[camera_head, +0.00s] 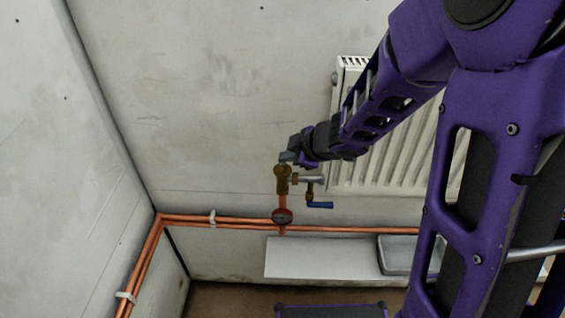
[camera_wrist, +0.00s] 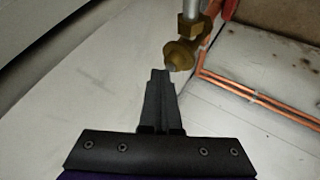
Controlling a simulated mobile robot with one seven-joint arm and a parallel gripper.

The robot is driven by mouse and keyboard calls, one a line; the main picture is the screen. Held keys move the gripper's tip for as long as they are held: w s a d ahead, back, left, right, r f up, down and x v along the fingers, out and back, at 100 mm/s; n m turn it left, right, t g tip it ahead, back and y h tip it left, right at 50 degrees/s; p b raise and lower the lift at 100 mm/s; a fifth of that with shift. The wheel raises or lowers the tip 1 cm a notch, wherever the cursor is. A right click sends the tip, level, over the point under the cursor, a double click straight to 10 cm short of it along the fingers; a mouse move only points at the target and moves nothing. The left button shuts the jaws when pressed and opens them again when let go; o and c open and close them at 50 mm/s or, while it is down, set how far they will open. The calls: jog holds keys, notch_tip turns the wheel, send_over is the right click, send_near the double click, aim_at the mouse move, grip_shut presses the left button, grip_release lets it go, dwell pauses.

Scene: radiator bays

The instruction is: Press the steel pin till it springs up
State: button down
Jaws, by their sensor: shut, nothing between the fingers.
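The brass valve body (camera_head: 282,180) stands on a copper riser left of the radiator. In the wrist view the brass valve (camera_wrist: 184,54) is just beyond and to the right of my fingertips. A small grey tip, which looks like the steel pin (camera_wrist: 172,67), shows at the near end of the brass. The pin cannot be made out in the head view, where my gripper (camera_head: 287,157) is right at the top of the valve. My gripper (camera_wrist: 158,73) is shut and empty. I cannot tell whether its tips touch the pin.
The white radiator (camera_head: 385,150) is to the right. Copper pipes (camera_head: 190,219) run along the wall. A white shelf (camera_head: 320,260) with a grey tray (camera_head: 394,269) is below.

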dwell(0.3)
jog(key=shift+r+p, duration=0.75)
jog(key=shift+p, duration=0.2)
notch_tip(320, 180, up, 5)
jog(key=p, duration=0.5)
dwell(0.5)
